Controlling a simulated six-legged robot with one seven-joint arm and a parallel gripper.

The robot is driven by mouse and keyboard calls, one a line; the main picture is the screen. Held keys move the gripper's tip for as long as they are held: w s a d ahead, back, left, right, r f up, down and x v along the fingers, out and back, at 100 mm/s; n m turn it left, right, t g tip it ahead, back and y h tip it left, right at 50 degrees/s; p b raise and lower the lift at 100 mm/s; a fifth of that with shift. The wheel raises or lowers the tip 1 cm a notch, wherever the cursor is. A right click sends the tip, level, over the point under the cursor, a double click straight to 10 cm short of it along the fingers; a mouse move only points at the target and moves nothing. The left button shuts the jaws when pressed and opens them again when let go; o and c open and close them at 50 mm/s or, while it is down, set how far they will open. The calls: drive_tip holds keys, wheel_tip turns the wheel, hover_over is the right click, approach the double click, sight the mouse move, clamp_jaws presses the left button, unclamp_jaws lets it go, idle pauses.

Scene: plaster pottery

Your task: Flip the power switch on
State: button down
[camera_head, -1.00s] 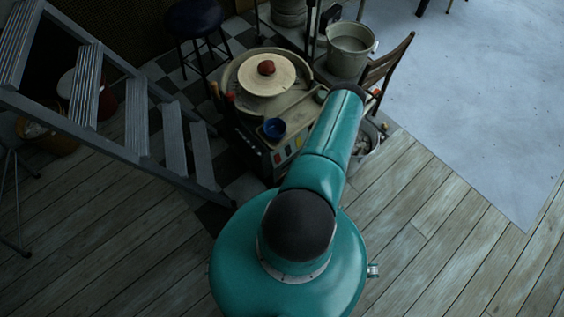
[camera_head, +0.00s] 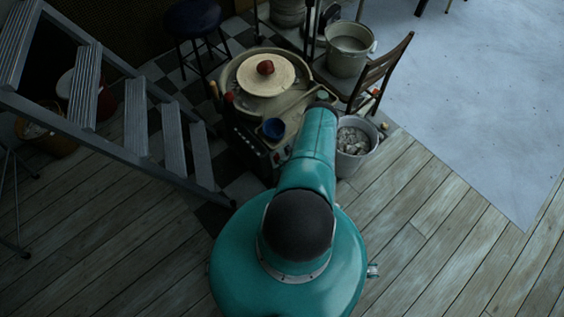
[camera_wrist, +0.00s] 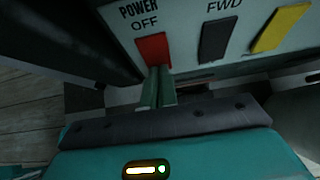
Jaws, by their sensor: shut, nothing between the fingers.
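The power switch (camera_wrist: 153,50) is a red rocker under the words POWER OFF on a pale panel in the wrist view. My gripper (camera_wrist: 158,72) has two thin green fingers side by side, shut and empty. Their tips are at the lower edge of the red switch; I cannot tell whether they touch it. The switch sits on the front of the pottery wheel (camera_head: 264,88), a cream disc with a reddish lump on it, in the head view. There my arm hides my gripper and most of the front panel.
A dark switch (camera_wrist: 213,40) and a yellow switch (camera_wrist: 281,28) stand right of the red one. Plank floor is clear at lower right.

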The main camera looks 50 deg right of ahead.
drive_tip(key=shift+w, duration=0.1)
drive_tip(key=shift+w+f, duration=0.1)
drive_tip(key=shift+f, duration=0.05)
drive_tip(key=shift+r, duration=0.85)
